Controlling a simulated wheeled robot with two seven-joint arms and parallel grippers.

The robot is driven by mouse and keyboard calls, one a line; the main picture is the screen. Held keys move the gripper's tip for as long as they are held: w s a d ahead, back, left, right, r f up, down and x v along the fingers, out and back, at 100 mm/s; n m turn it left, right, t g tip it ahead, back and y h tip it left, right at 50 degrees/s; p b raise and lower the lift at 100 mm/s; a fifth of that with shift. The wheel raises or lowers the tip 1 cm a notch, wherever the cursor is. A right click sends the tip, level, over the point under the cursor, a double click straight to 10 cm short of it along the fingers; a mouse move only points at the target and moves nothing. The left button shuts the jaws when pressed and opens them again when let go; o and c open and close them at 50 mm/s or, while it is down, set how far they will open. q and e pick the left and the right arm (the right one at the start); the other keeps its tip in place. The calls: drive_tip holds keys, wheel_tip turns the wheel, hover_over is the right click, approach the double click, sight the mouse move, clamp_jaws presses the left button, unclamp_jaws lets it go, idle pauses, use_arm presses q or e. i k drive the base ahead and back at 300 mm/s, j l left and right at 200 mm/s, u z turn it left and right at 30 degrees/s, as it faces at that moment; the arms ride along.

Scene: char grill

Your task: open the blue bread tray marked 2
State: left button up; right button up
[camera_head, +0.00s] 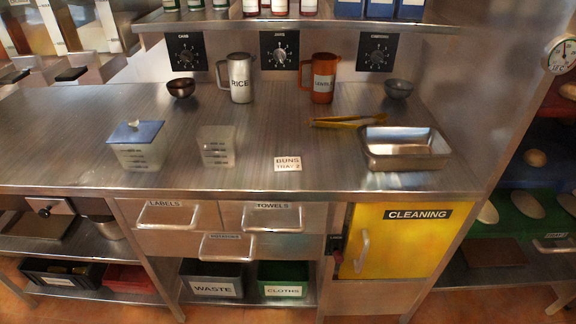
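A dark blue tray (518,174) sits in the rack at the far right. A white card (288,164) reading "BUNS TRAY 2" lies on the steel counter. Neither of my grippers is in view.
The rack also holds a green tray (508,224) with rolls below the blue one and a red one above. The yellow cleaning door (400,245) is shut. A steel pan (405,160) and yellow tongs (340,122) lie on the counter's right side.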

sight(557, 142)
drive_tip(key=l+z, duration=0.35)
drive_tip(key=z, duration=0.15)
drive_tip(key=i+l+z, duration=0.1)
drive_tip(key=l+z, duration=0.25)
drive_tip(key=z, duration=0.15)
drive_tip(key=i+l+z, duration=0.1)
drive_tip(key=l+z, duration=0.35)
drive_tip(key=j, duration=0.1)
